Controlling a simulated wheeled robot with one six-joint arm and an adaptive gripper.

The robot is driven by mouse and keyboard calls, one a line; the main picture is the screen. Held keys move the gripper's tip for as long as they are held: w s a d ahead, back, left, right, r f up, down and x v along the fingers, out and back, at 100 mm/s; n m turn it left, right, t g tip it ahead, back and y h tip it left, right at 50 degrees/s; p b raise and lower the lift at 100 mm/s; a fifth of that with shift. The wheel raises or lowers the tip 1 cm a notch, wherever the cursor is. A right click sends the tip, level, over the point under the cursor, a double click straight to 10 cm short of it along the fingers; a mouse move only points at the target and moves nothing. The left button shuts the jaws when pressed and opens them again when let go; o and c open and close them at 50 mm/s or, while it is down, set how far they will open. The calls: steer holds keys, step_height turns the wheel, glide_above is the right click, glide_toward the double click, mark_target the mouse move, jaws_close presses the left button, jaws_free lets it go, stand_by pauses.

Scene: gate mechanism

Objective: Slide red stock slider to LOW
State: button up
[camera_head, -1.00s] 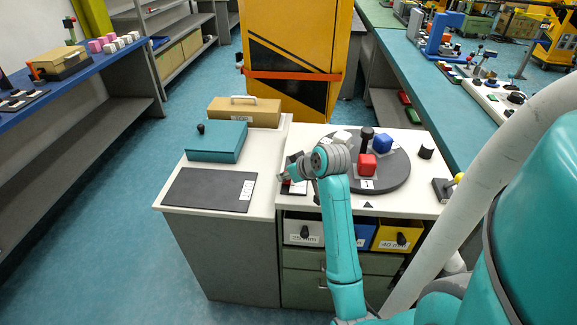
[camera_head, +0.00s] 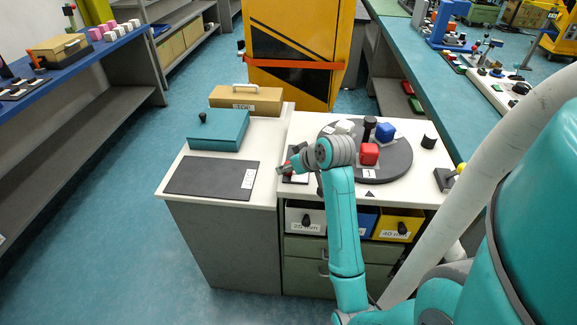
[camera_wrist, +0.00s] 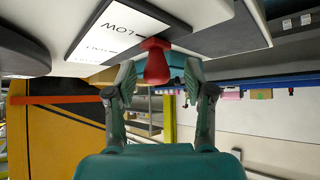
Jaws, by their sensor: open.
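The red slider knob (camera_wrist: 156,62) shows in the wrist view, sticking out from a dark plate beside a white label (camera_wrist: 128,32). The label reads LOW, upside down, with further smaller words that I cannot read. The knob stands beside the LOW mark. My gripper (camera_wrist: 159,74) is open, with one finger on each side of the knob and a visible gap to each. In the head view my gripper (camera_head: 284,169) is at the left edge of the right worktop.
A teal box (camera_head: 217,131) and a dark mat (camera_head: 210,177) lie to the left. A tan case (camera_head: 246,101) stands behind.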

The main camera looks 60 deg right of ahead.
steer(key=v, duration=1.1)
steer(key=shift+a, duration=0.1)
steer(key=w+a+f+t, duration=0.1)
steer(key=a+f, duration=0.7)
steer(key=a, duration=0.2)
steer(key=a+f+t, duration=0.2)
steer(key=a+f, duration=0.6)
steer(key=a, duration=0.2)
steer(key=s+a+f+n+t, duration=0.1)
steer(key=s+a, duration=0.9)
steer(key=s+a+r+n+t+y, duration=0.1)
steer(key=s+a+r, duration=0.1)
steer(key=s, duration=0.3)
steer(key=s+a+r+n+t+y, duration=0.1)
steer(key=s+a+r+n+y, duration=0.1)
steer(key=s, duration=0.4)
steer(key=shift+a+r, duration=0.4)
steer(key=shift+a, duration=0.35)
